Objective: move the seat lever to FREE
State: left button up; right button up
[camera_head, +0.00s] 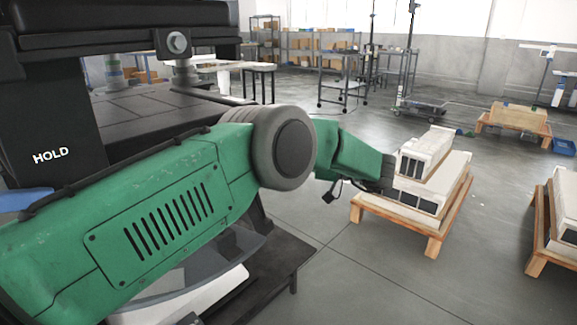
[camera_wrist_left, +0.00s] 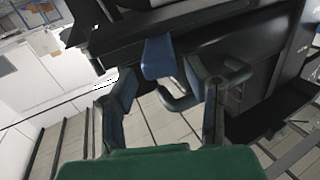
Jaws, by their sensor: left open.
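A black panel (camera_head: 55,130) with the word HOLD stands at the left of the head view. No FREE marking shows. A blue piece (camera_head: 22,199), perhaps the lever, enters at the left edge below the panel, partly hidden by my green arm. A blue block (camera_wrist_left: 158,57) under a dark overhang in the left wrist view may be the same part. My left gripper (camera_wrist_left: 163,92) is open, its fingers spread below and to either side of that block. Contact cannot be told. I cannot make out this gripper in the head view. My right gripper is not in view.
My green arm covers much of the head view's lower left. A dark seat-like structure (camera_head: 135,108) lies behind it. In the left wrist view, a curved dark bar (camera_wrist_left: 180,98) sits close between the fingers. Pallets with white blocks (camera_head: 425,170) stand on the floor at right.

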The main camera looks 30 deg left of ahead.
pick_arm(q)
notch_tip(320, 180, up, 8)
jog(key=shift+r, duration=0.1)
dwell(0.4)
jog(key=shift+w+f, duration=0.1)
jog(key=shift+f, duration=0.1)
dwell(0.4)
